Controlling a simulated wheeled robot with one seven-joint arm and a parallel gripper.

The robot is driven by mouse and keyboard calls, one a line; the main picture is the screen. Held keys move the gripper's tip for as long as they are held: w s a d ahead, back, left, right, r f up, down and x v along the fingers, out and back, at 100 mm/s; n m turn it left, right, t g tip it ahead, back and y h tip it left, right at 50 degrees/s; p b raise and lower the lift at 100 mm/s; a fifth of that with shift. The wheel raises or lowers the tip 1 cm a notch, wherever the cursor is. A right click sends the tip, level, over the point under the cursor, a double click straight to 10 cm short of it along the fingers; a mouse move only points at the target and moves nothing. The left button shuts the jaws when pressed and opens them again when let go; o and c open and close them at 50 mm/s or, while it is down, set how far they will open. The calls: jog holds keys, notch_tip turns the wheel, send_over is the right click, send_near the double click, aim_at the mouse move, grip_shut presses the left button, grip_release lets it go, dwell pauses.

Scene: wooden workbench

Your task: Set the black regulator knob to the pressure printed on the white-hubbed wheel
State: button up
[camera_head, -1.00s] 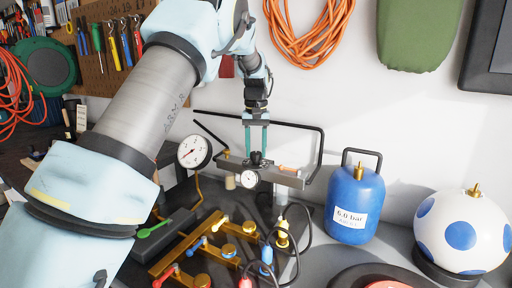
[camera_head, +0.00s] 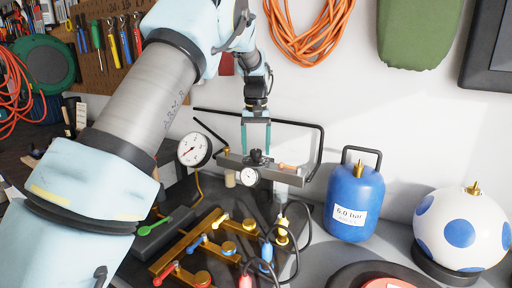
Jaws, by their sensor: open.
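The black regulator knob (camera_head: 257,155) sits on top of a grey metal bar (camera_head: 283,176), above a small white dial (camera_head: 250,176). My gripper (camera_head: 256,147) points down from above. Its two teal fingers are open and stand on either side of the knob, close to its top; I cannot tell whether they touch it. A wheel shows only in part at the bottom edge, with a dark tyre (camera_head: 347,275) and a red centre (camera_head: 388,284). No white hub or printed pressure on it is readable here.
A large white gauge (camera_head: 193,149) stands left of the bar. A blue tank (camera_head: 354,204) labelled 6.0 bar and a blue-spotted white ball (camera_head: 462,229) stand at right. Brass valves (camera_head: 206,243) with coloured levers and hoses lie in front. A black tube frame (camera_head: 321,150) surrounds the bar.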

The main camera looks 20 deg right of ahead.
aim_at(256, 150)
notch_tip(256, 150, up, 11)
jog(key=b, duration=0.2)
dwell(0.4)
jog(key=shift+f, duration=0.1)
jog(key=a+f+n, duration=0.1)
jog(key=a+f, duration=0.3)
jog(key=a, duration=0.6)
jog(key=a+f+n, duration=0.1)
jog(key=a+f, duration=0.2)
jog(key=a, duration=0.7)
jog(key=s+a+f+n, duration=0.1)
jog(key=s+a+f, duration=0.4)
jog(key=s+a, duration=0.3)
jog(key=s+a+f+n+t, duration=0.1)
jog(key=s+a+f, duration=0.4)
jog(key=s+a, duration=0.4)
jog(key=shift+s+a+t, duration=0.3)
jog(key=shift+s, duration=0.25)
